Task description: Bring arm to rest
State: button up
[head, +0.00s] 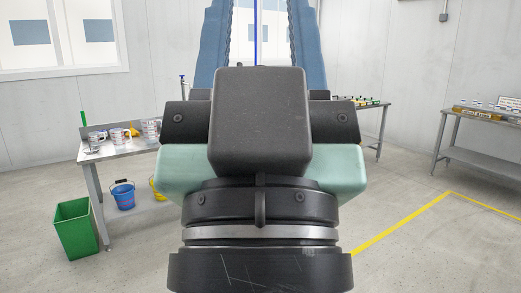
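My own arm fills the middle of the head view, with dark grey and pale green links close to the camera. It hides much of what lies straight ahead. My gripper is not in view, so its state and anything in it do not show.
A green bin (75,228) stands on the floor, and a blue bucket (123,194) sits under the table. Benches with small parts stand at the right (485,117). A yellow line (400,224) crosses open floor.

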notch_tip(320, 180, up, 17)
jog(key=p, duration=1.4)
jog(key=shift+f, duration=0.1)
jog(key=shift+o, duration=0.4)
